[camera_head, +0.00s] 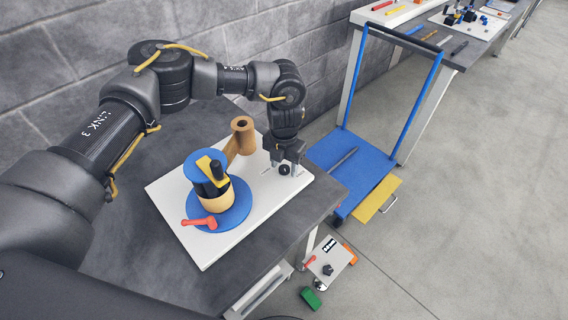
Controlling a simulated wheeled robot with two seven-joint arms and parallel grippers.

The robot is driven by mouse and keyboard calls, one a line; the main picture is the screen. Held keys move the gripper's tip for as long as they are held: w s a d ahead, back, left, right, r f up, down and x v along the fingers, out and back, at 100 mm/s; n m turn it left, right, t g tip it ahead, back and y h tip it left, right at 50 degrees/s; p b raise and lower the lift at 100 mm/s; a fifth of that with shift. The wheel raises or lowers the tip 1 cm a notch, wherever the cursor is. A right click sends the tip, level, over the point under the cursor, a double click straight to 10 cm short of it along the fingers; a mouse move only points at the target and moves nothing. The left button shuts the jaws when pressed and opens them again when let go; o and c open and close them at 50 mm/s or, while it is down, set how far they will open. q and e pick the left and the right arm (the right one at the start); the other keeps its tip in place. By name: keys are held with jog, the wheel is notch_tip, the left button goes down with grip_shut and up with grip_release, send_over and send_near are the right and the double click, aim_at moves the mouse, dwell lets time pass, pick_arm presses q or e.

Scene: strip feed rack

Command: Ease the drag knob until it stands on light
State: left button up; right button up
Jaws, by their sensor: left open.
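A white board (205,252) lies on the dark table and bears the feed rack. A small dark round knob (284,170) sits near the board's right corner; it looks like the drag knob. My left gripper (284,168) is open and points down right at this knob, with its fingers beside it. I cannot tell whether they touch it. The knob's pointer setting and any light mark are too small to read. A thin grey line shows on the board just left of the knob. My right gripper is not in view.
A blue disc (240,212) with a blue-topped tan roll (214,205), a red lever (199,222) and a brown spool (243,135) stand left of the gripper. A blue cart (340,180) stands beyond the table's right edge.

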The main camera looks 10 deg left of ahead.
aim_at(284, 168)
pick_arm(q)
notch_tip(284, 168, up, 11)
jog(key=b, duration=0.2)
dwell(0.3)
jog(key=shift+f, duration=0.1)
